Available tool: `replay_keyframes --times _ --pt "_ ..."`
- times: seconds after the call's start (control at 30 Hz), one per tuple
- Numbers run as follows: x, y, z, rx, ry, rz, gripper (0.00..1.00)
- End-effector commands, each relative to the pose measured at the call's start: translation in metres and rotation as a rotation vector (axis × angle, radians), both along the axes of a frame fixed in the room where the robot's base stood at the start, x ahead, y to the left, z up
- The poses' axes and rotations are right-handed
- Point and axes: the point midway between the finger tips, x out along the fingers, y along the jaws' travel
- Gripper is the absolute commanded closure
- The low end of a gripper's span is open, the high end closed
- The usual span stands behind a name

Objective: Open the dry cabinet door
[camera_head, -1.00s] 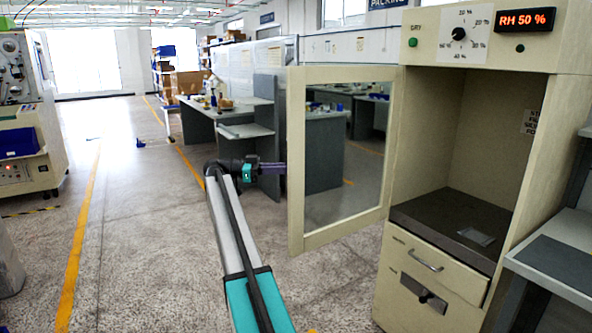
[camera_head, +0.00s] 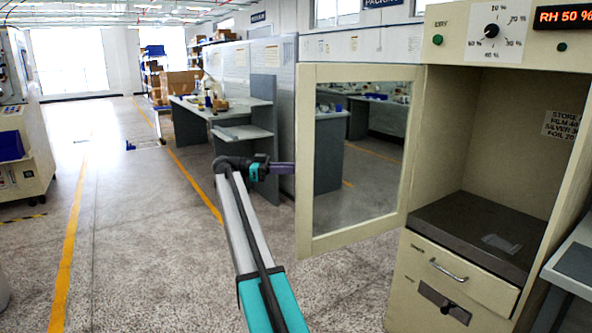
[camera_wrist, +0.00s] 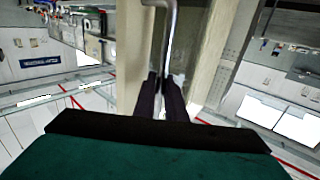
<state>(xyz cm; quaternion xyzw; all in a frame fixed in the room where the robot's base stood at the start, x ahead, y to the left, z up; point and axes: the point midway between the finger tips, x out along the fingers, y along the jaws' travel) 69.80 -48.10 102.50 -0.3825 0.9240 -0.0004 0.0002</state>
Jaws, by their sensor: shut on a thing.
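The cream dry cabinet (camera_head: 398,285) stands at the right in the head view. Its door (camera_head: 303,160), a cream frame around a glass pane, is hinged on the cabinet's left side and stands wide open to the left. The chamber inside is exposed, with a dark floor plate (camera_head: 470,225). My gripper (camera_head: 290,168) is at the door's free edge, behind the frame, so its fingertips are hidden there. In the wrist view my dark fingers (camera_wrist: 162,98) are shut on the metal bar handle (camera_wrist: 170,35) beside the cream door frame (camera_wrist: 207,50).
Below the chamber is a drawer front (camera_head: 460,275) with a metal handle. A grey bench (camera_head: 575,262) adjoins the cabinet at the right. A grey desk (camera_head: 240,115) stands behind my gripper. A cream machine (camera_head: 22,150) is at the far left.

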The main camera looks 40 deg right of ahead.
Motion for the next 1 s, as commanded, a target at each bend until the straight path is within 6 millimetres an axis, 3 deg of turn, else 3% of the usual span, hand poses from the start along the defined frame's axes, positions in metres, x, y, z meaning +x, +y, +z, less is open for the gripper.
replay_keyframes --times 0.33,0.37,0.47,1.0 --pt "0.004 0.004 0.001 -0.002 0.002 0.010 1.00" --pt "0.004 0.004 0.001 -0.002 0.002 0.011 0.88" --pt "0.005 0.006 0.001 -0.002 0.002 0.013 0.71" --pt "0.008 0.010 0.001 -0.001 0.001 0.018 0.71"
